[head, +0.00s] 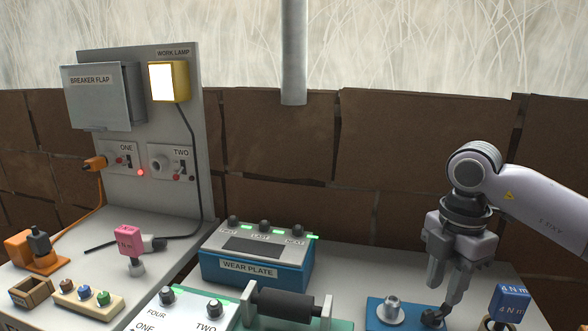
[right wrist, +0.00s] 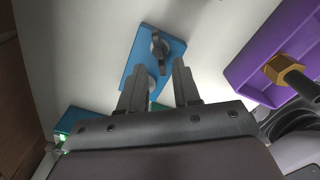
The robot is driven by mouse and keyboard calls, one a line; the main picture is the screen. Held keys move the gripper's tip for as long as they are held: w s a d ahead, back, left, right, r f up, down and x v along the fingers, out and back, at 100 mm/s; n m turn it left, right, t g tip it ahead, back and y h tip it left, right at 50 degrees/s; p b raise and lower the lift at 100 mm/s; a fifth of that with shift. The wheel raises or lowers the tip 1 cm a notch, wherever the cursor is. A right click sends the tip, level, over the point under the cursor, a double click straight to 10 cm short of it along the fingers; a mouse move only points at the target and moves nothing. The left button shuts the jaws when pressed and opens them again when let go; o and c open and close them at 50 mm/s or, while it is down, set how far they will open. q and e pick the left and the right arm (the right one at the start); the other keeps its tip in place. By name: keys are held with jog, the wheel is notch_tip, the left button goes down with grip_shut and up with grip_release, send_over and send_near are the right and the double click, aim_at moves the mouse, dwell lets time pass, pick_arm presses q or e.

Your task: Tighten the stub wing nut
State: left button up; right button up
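A dark wing nut (head: 433,318) sits on a blue plate (head: 374,318) at the lower right of the head view. A silver stub with a round flange (head: 390,309) stands on the same plate, to its left. My right gripper (head: 444,290) points down just above the wing nut. In the right wrist view the wing nut (right wrist: 159,46) lies beyond the fingertips, and my right gripper (right wrist: 157,66) is open with its fingers apart. A pale round part (right wrist: 152,84) shows between the fingers. Contact cannot be told. My left gripper is not in view.
A black roller (head: 285,304) and the blue wear plate box (head: 255,265) are to the left.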

aim_at(438, 306)
jog(key=shift+f, duration=0.15)
jog(key=shift+f, duration=0.15)
jog(key=shift+f+b, duration=1.15)
jog(key=shift+f, duration=0.75)
grip_shut()
jog(key=shift+r, duration=0.1)
